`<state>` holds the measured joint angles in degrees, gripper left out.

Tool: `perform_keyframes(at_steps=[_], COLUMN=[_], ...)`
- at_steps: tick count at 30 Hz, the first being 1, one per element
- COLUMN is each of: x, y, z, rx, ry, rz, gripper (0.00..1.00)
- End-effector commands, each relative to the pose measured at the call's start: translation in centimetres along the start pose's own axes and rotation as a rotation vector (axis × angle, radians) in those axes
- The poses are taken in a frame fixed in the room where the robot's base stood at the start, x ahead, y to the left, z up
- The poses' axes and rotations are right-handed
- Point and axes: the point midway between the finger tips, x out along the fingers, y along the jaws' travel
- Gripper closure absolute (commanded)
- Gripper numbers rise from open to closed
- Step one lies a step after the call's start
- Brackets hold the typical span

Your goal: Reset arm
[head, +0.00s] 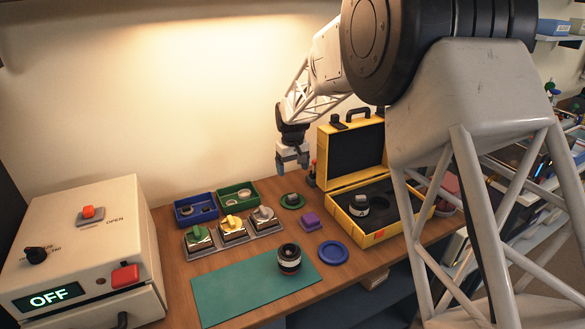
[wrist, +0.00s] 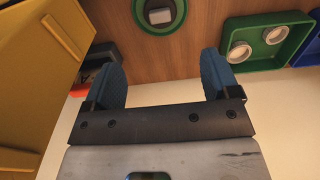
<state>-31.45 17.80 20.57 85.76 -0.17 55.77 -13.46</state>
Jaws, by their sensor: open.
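My gripper (head: 292,164) hangs in the air above the back of the table, left of the yellow case. Its blue fingers are apart with nothing between them, as the wrist view (wrist: 164,78) also shows. Below it a round green dish (head: 292,201) holds a small grey piece; the dish also shows in the wrist view (wrist: 140,20). A black lens with a light band (head: 289,259) stands upright on the green mat (head: 225,297). Another lens piece (head: 359,205) sits in the open yellow case (head: 374,238).
A blue tray (head: 183,220) and a green tray (head: 225,191) with rings stand at the back. Several coloured-knob fixtures, a purple block (head: 310,220) and a blue dish (head: 333,252) are nearby. A white machine reading OFF (head: 80,250) stands at left. The case's raised lid (head: 355,153) stands right of my gripper.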

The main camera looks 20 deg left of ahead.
Motion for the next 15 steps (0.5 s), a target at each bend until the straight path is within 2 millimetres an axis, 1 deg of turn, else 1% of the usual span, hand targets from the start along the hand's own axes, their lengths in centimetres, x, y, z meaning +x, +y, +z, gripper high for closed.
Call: perform_keyframes(at_steps=[11,15], x=[-0.02,-0.4], y=[0.0,0.01], z=[0.02,0.36], rx=[0.0,-0.006], ry=[0.0,0.005], rz=[0.0,0.008], gripper=[0.18,0.18])
